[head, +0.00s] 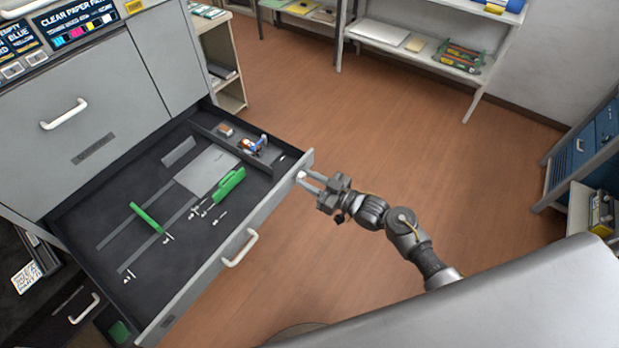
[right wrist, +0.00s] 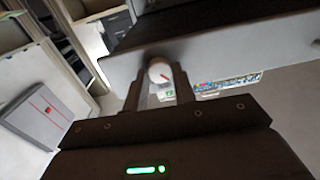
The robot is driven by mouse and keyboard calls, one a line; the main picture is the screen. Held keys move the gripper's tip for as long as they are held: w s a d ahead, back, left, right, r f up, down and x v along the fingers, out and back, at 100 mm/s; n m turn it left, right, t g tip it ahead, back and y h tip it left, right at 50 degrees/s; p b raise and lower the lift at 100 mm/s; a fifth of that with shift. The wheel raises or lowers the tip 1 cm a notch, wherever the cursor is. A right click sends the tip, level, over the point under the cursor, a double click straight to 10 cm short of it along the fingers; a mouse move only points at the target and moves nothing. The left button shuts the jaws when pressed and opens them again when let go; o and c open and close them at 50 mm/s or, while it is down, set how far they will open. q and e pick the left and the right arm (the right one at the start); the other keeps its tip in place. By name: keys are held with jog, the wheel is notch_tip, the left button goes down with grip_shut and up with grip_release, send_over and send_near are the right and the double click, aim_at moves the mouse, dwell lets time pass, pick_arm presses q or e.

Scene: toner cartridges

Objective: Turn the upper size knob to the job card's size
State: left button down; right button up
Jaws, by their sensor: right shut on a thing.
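A small white round knob (head: 301,175) sits at the far right end of the open drawer's front. My right gripper (head: 311,182) is shut on this knob, with one finger on each side in the right wrist view (right wrist: 160,85). A white card with dark print (head: 27,277) shows at the far left; its print is too small to read, and I cannot tell if it is the job card. My left gripper is out of view.
The grey drawer (head: 205,287) stands open, with green parts (head: 229,184), a grey plate (head: 207,168) and small pieces inside. A white handle (head: 241,248) is on its front. Shelves (head: 455,65) stand at the back. The brown floor (head: 400,130) to the right is clear.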

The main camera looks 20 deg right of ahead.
jog(key=m+p, duration=0.2)
jog(key=m, duration=0.2)
jog(key=shift+r, duration=0.1)
jog(key=shift+m+p, duration=0.95)
jog(key=shift+m, duration=1.15)
jog(key=o, duration=1)
jog(key=shift+d+f, duration=0.1)
jog(key=shift+f, duration=0.1)
jog(key=shift+b+v, duration=0.85)
jog(key=shift+v, duration=4.5)
